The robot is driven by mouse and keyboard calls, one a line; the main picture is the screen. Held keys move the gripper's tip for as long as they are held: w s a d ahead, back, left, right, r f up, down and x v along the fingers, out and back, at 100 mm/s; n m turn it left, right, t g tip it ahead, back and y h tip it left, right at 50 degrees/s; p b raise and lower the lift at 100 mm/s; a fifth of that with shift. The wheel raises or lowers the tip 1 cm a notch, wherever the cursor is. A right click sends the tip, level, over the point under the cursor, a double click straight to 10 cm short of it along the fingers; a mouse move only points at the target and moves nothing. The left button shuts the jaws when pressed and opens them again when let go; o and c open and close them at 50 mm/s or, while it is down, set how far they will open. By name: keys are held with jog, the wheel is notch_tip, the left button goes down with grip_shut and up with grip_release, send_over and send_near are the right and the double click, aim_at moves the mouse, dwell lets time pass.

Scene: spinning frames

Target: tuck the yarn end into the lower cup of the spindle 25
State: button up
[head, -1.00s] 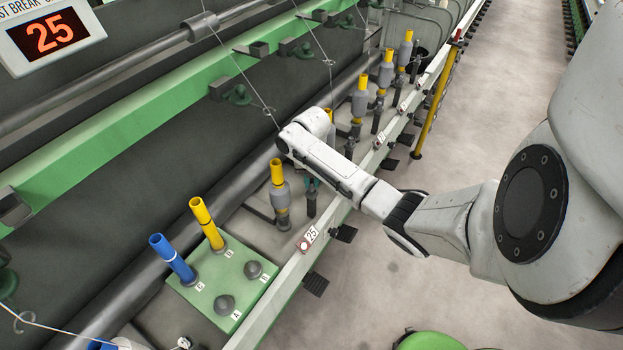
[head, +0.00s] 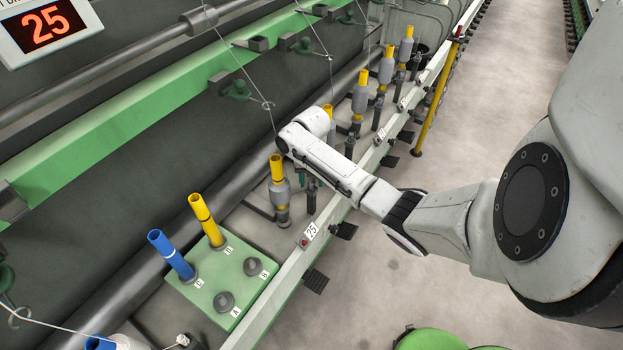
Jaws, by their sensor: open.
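Spindle 25 (head: 280,197) stands upright behind the rail plate marked 25 (head: 309,233). It carries a yellow tube (head: 277,168) above a grey body. Its lower cup (head: 283,215) is small, and I cannot make out any yarn in it. A thin yarn (head: 271,120) runs down from a wire guide and is lost at my wrist; its end is not visible. My gripper (head: 302,180) is mostly hidden under my wrist, just right of the tube's top. Only a small teal part shows, and it is open.
A green tray (head: 251,291) at the lower left holds a yellow tube (head: 206,220) and a blue tube (head: 171,254). A dark peg (head: 311,197) stands right of the spindle. Several similar spindles (head: 360,98) line the rail behind. The aisle floor (head: 465,130) at right is clear.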

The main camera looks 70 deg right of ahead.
notch_tip(320, 180, up, 11)
dwell(0.7)
jog(key=shift+f, duration=0.15)
dwell(1.1)
